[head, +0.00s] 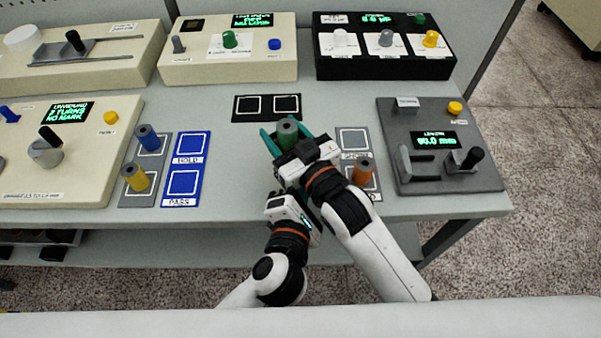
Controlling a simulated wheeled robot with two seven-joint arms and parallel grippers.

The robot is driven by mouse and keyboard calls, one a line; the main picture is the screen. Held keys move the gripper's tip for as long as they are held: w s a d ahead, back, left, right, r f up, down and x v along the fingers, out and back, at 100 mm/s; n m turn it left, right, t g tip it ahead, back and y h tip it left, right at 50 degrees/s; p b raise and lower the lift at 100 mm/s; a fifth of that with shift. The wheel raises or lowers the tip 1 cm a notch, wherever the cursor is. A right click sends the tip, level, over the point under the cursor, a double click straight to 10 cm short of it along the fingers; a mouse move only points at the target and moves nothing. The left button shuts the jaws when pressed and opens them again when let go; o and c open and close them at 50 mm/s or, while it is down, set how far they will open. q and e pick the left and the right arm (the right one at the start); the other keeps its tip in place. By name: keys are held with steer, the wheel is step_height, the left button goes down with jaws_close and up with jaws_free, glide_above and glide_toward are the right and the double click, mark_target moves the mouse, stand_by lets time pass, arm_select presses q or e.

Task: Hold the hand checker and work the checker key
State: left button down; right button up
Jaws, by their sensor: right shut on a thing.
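My left gripper (284,208) is lower and nearer, close beside my right wrist. Its fingers are largely hidden, so I cannot tell if it is open or holds anything. I cannot make out a hand checker or its key for certain. A grey length gauge (412,176) on the right reads about 60.0 mm and has a yellow button (455,108).
Blue HOLD (206,145) and PASS pads lie left, beside blue (148,138) and yellow (134,178) spindles. An orange spindle (362,173) stands right of my right wrist. Cream consoles (230,66) and a black console (385,66) line the back. The table between pads and grippers is clear.

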mark_target(319, 217)
arm_select(q)
steer(key=shift+s, duration=0.4)
arm_select(e)
steer(key=shift+s+a, duration=0.1)
steer(key=shift+s, duration=0.05)
arm_select(q)
steer(key=shift+s+d, duration=0.45)
steer(key=shift+s, duration=0.3)
steer(key=shift+s+d, duration=0.45)
steer(key=shift+s, duration=0.25)
steer(key=shift+s+d, duration=0.45)
steer(key=shift+s, duration=0.3)
arm_select(e)
steer(key=shift+f, duration=0.1)
arm_select(q)
steer(key=shift+w, duration=0.1)
arm_select(e)
steer(key=o, duration=1.3)
